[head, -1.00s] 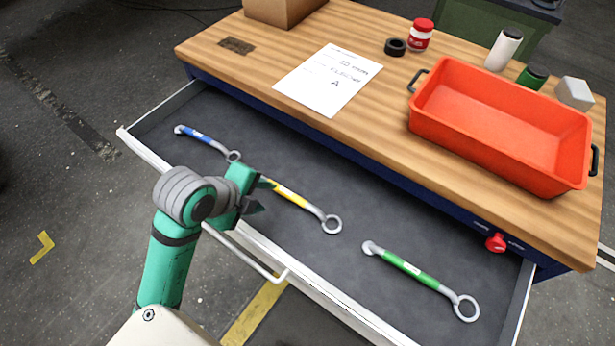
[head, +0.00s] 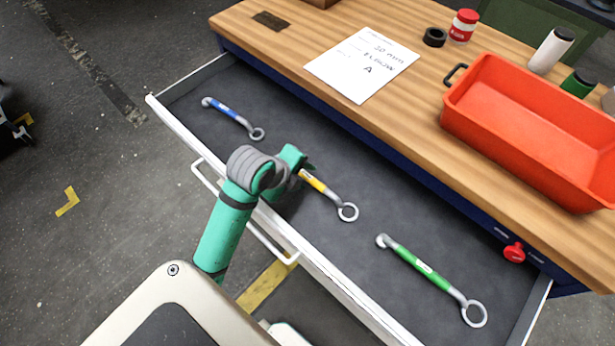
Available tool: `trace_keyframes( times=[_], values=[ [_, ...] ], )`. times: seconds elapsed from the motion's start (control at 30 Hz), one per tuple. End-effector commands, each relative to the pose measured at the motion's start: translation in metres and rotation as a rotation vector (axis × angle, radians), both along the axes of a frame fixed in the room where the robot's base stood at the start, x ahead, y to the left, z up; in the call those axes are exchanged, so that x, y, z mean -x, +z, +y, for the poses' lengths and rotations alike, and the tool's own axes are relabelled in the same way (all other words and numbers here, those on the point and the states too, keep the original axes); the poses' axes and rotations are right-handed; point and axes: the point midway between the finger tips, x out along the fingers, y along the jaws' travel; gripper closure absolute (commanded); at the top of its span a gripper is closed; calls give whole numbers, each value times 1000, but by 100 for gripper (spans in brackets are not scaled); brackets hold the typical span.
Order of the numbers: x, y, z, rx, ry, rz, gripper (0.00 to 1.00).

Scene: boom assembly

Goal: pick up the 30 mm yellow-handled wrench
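The yellow-handled wrench (head: 314,183) lies in the open drawer, between the blue and green ones. Its ring end (head: 348,212) points to the lower right, and its other end is hidden behind my gripper. My gripper (head: 304,172) is over the drawer at the upper-left part of the yellow handle. My wrist covers most of the fingers, so I cannot see whether they are open or touch the handle.
A blue-handled wrench (head: 229,113) lies to the left and a green-handled wrench (head: 422,266) to the right in the drawer (head: 330,265). The wooden bench top (head: 400,125) behind carries a paper sheet (head: 362,62) and an orange bin (head: 530,135). A red knob (head: 514,252) sticks out below the bench edge.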

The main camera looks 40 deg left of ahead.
Motion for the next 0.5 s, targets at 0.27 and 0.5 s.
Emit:
trace_keyframes(
  times=[0.27,0.5],
  values=[
    [-3,-6,1,0,2,1,61],
    [-5,-6,-2,0,-5,1,100]
  ],
)
